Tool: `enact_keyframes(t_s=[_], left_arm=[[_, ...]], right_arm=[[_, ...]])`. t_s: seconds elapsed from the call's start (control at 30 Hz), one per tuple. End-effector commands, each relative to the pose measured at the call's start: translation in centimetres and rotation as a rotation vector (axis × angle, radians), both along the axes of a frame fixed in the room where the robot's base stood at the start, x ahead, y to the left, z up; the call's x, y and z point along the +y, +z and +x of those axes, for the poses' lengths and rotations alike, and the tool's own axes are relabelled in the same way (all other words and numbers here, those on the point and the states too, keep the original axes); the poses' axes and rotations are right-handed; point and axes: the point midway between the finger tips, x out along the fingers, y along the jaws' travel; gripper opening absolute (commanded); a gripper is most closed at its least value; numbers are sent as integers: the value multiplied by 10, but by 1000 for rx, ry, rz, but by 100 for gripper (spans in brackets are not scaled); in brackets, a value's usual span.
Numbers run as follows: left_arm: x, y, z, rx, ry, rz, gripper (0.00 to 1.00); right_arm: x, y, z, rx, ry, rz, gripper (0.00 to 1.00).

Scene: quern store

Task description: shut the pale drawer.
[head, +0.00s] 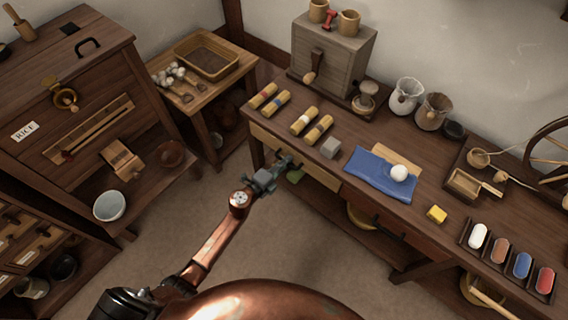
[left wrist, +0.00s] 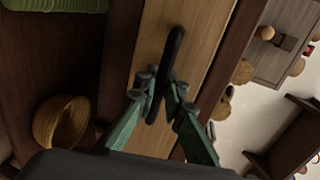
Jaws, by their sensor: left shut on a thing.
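The pale drawer (head: 319,176) is under the left part of the long dark table. Its light wooden front runs along below the table's edge, and I cannot tell how far it stands out. In the left wrist view the pale front (left wrist: 205,40) fills the middle, with a dark bar handle (left wrist: 174,50) on it. My left gripper (head: 283,165) is at the front of this drawer. Its green fingers (left wrist: 160,105) are shut on the handle, one on each side. My arm hides part of the drawer front in the head view. My right gripper is in neither view.
A reddish drawer (head: 412,233) is further right under the table (head: 345,148). A round basket (left wrist: 65,125) and a green woven thing (left wrist: 55,4) show beside the drawer. A small side table (head: 233,78) and a dark cabinet (head: 60,95) stand left. The floor before the drawer is clear.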

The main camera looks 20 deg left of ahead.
Motion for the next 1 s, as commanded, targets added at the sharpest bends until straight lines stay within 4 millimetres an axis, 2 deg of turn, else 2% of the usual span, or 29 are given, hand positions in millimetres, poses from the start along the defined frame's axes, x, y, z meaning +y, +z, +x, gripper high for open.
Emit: enact_keyframes(t_s=[0.07, 0.1, 0.2, 0.57, 0.67, 1.0], left_arm=[[0, 2, 2, -3, 2, -1, 0], [0, 2, 2, -3, 2, -1, 11], [0, 2, 2, -3, 3, 0, 16], [4, 2, -4, -3, 2, 3, 16], [9, 4, -17, -1, 2, 3, 16], [30, 18, -81, 0, 1, 0, 16]], right_arm=[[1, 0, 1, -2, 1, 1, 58], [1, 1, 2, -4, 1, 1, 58], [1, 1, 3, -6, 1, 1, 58], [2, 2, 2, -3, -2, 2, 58], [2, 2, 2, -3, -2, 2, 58], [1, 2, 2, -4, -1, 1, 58]])
